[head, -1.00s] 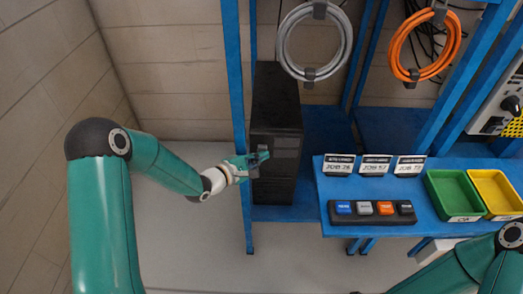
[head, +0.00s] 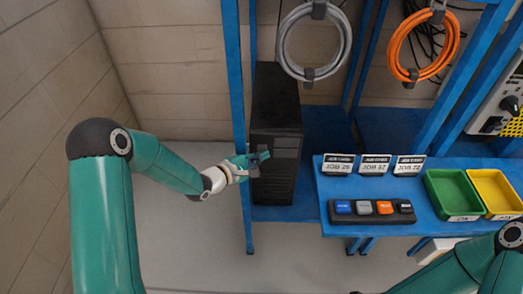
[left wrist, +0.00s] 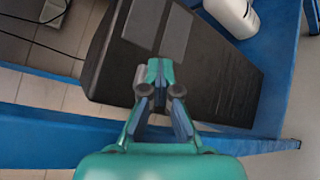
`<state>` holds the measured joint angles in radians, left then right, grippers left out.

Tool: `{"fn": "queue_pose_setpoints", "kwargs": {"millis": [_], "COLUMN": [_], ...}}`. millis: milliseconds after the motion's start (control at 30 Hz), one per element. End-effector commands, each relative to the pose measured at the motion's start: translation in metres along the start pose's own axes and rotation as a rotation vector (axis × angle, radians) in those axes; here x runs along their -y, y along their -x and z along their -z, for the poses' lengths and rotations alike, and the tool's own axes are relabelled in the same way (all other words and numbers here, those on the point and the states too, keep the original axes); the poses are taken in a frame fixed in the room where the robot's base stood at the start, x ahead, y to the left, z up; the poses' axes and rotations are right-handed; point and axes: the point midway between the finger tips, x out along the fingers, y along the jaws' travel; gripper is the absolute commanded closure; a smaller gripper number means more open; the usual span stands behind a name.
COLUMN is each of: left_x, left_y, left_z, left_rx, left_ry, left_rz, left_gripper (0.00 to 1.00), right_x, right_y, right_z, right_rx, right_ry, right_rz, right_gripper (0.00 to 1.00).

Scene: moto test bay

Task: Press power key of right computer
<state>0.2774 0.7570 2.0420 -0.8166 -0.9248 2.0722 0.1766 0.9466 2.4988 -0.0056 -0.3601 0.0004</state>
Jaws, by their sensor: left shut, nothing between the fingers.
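A black computer tower (head: 276,95) stands upright on the blue shelf, the only computer I can make out in the head view. Its front has a lighter grey panel near the top. The tower also fills the middle of the left wrist view (left wrist: 215,85). My left gripper (head: 265,154) is shut and empty, at the upper front of the tower. In the left wrist view its fingertips (left wrist: 160,68) are together over the dark case, close to the grey panels. I cannot tell whether they touch it. No power key is distinguishable. My right gripper is out of view.
A blue upright post (head: 238,110) stands just left of the tower, beside my left wrist. To the right is a blue bench with a button box (head: 372,212), job signs, a green tray (head: 432,177) and a yellow tray (head: 481,176). Grey and orange cable coils hang above.

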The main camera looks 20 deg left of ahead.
Motion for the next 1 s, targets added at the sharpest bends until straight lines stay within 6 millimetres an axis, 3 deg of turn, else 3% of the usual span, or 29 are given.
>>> {"fn": "queue_pose_setpoints", "kwargs": {"millis": [33,167,767,1000], "left_x": [-0.013,-0.012,-0.005,0.006], "left_y": [0.000,0.002,0.012,0.023], "left_z": [0.007,0.006,0.003,-0.007], "left_rx": [-0.015,-0.015,-0.017,-0.013], "left_ry": [-0.003,-0.003,-0.002,-0.001], "left_rz": [-0.030,-0.030,-0.027,-0.021], "left_gripper": [1.00,1.00,1.00,1.00], "right_x": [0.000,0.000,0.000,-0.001], "right_y": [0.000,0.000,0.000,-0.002], "right_z": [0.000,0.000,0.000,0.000], "right_rx": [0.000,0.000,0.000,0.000], "right_ry": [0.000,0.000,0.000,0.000], "right_rz": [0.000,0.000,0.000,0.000], "right_gripper": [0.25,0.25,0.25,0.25]}}
